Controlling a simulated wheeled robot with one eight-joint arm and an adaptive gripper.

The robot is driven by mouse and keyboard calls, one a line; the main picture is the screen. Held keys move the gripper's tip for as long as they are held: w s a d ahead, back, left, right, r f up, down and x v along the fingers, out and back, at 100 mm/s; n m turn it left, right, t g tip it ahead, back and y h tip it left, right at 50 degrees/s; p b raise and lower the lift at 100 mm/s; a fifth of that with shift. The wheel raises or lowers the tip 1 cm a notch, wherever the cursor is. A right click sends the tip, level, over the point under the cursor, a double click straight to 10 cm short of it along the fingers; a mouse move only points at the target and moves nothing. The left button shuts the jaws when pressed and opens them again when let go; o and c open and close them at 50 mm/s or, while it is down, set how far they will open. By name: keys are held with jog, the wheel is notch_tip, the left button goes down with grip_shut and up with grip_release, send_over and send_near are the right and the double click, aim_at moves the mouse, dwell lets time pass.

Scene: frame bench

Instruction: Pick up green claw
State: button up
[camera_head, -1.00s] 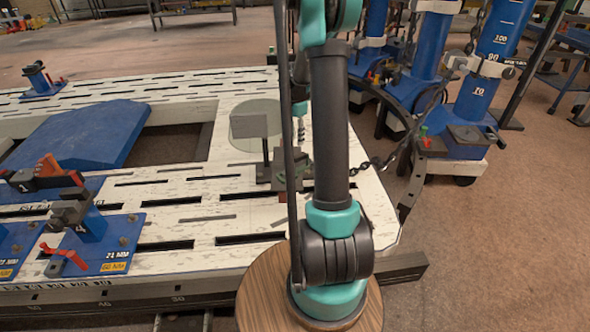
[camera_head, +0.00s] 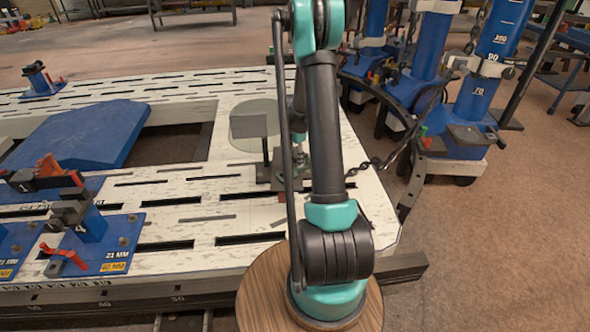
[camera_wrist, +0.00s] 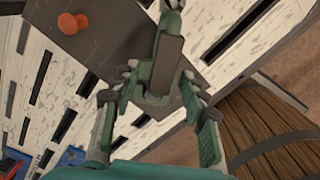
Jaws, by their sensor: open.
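The green claw (camera_wrist: 166,66) stands on a dark plate in the wrist view, with a grey-green upright face and a rounded foot. My gripper (camera_wrist: 158,80) is open, with one finger on each side of the claw. Whether either finger touches it I cannot tell. In the head view my arm hides most of the claw and gripper; only small green parts show beside the arm, and I cannot tell which they belong to.
The dark plate (camera_wrist: 100,38) carries an orange knob (camera_wrist: 72,23). The slotted white bench (camera_head: 190,188) holds blue clamp stands (camera_head: 92,226) at left and a blue slab (camera_head: 80,132). Blue towers (camera_head: 478,92) with chains stand at right. A round wooden top (camera_head: 262,292) lies under my arm base.

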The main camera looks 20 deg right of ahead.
grip_shut()
dwell(0.3)
dwell(0.5)
notch_tip(320, 180, up, 20)
dwell(0.5)
